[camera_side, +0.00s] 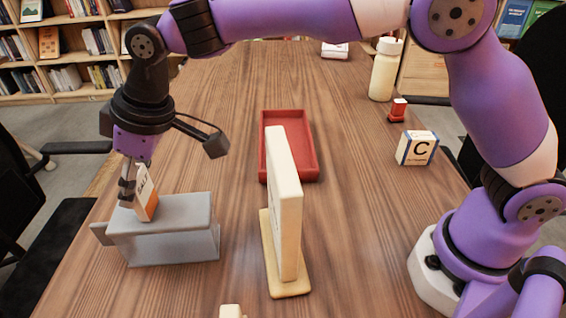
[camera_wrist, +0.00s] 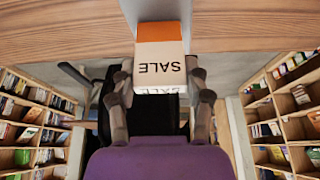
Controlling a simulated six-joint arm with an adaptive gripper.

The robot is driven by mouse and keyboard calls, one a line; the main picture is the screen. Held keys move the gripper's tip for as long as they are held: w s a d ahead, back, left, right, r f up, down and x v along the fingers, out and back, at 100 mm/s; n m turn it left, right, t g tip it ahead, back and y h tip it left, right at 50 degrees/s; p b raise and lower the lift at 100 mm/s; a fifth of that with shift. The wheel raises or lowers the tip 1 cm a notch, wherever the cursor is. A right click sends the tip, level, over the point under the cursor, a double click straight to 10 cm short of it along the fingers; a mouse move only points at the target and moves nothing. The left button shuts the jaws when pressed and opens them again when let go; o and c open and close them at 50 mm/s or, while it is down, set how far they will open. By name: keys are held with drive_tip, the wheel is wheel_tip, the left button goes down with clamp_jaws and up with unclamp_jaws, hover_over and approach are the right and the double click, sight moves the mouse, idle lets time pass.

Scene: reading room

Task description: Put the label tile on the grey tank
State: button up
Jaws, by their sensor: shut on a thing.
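The label tile (camera_side: 146,190) is a white block with an orange band. In the wrist view the tile (camera_wrist: 160,55) reads "SALE" upside down. My gripper (camera_side: 128,188) is shut on the tile, and in the wrist view its fingers (camera_wrist: 160,82) sit on either side of it. The tile is tilted, with the orange end low. The grey tank (camera_side: 180,240) stands at the left of the table. The tile's lower end overlaps the tank's top left in the side view; I cannot tell whether they touch.
A cream upright panel on a base (camera_side: 285,210) stands right of the tank. Behind it lies a red tray (camera_side: 304,145). A "C" block (camera_side: 417,148), a small red item (camera_side: 398,110) and a cream bottle (camera_side: 384,70) stand at the right. Wood is clear between tank and panel.

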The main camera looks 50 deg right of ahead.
drive_tip(key=o, duration=1.2)
drive_tip(key=shift+f, duration=0.1)
drive_tip(key=shift+c, duration=0.2)
drive_tip(key=shift+r, duration=0.3)
drive_tip(key=v, duration=1.1)
drive_tip(key=s+d+r+m+t, duration=0.1)
drive_tip(key=s+d+r+m, duration=0.15)
drive_tip(key=d, duration=0.85)
drive_tip(key=s+d+f+m+h, duration=0.1)
drive_tip(key=s+d+f+m, duration=0.2)
drive_tip(key=s+d, duration=0.3)
drive_tip(key=s+d+f+m+t+h, duration=0.1)
drive_tip(key=s+d+f+m+h, duration=0.1)
drive_tip(key=s+d+f, duration=0.4)
drive_tip(key=shift+s+d+f+m, duration=0.25)
drive_tip(key=shift+d+m, duration=0.5)
drive_tip(key=shift+d, duration=0.4)
